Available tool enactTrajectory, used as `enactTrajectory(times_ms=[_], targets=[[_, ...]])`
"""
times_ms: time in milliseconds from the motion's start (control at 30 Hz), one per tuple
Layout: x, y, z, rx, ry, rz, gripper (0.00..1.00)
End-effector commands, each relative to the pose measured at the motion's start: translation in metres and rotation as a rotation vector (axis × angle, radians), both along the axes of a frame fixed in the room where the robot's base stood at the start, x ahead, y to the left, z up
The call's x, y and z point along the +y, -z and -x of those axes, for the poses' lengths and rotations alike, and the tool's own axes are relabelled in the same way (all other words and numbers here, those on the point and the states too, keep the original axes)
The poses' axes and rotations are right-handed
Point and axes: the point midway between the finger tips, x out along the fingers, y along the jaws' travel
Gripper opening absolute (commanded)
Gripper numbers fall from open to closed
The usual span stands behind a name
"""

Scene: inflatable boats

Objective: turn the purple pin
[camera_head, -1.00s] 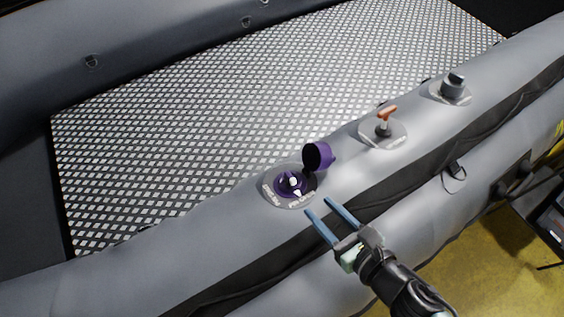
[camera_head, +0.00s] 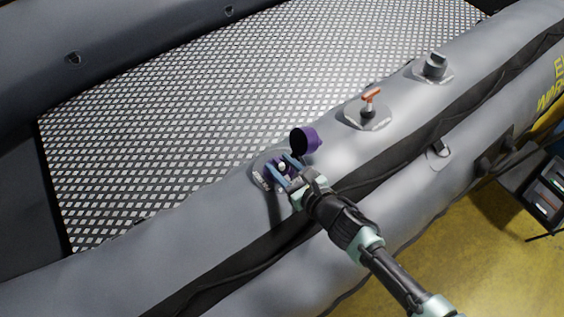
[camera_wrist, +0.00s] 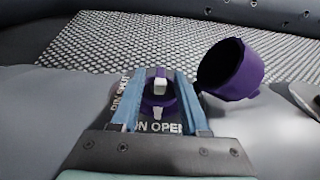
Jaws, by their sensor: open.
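The purple pin sits in the middle of a round valve on the grey boat tube; its pale top (camera_wrist: 160,85) shows between my fingers in the wrist view. In the head view the pale pin top (camera_head: 282,167) is partly hidden by my gripper (camera_head: 284,171). My gripper (camera_wrist: 155,100) is open, with one blue finger on each side of the pin. I cannot tell whether the fingers touch it. A purple cap (camera_wrist: 232,70) stands open to the right of the valve; it also shows in the head view (camera_head: 305,141). White lettering, partly hidden, rings the valve.
A valve with an orange T-handle (camera_head: 370,100) and a dark grey valve (camera_head: 435,66) stand farther along the tube to the right. The checkered boat floor (camera_head: 200,130) lies beyond the tube. A dark cart (camera_head: 545,195) stands at the right edge.

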Motion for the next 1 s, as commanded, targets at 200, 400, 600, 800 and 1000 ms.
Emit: enactTrajectory(times_ms=[200,400,600,800,1000], targets=[[0.0,0.0,-0.0001,-0.001,0.0,-0.001,0.43],[-0.0001,-0.0001,0.0,-0.001,0.0,-0.001,0.07],[0.0,-0.0002,0.0,-0.001,0.0,-0.001,0.0],[0.0003,-0.0003,0.0002,-0.001,0.004,-0.001,0.0],[0.0016,-0.0005,0.0007,-0.008,0.052,0.003,0.0]])
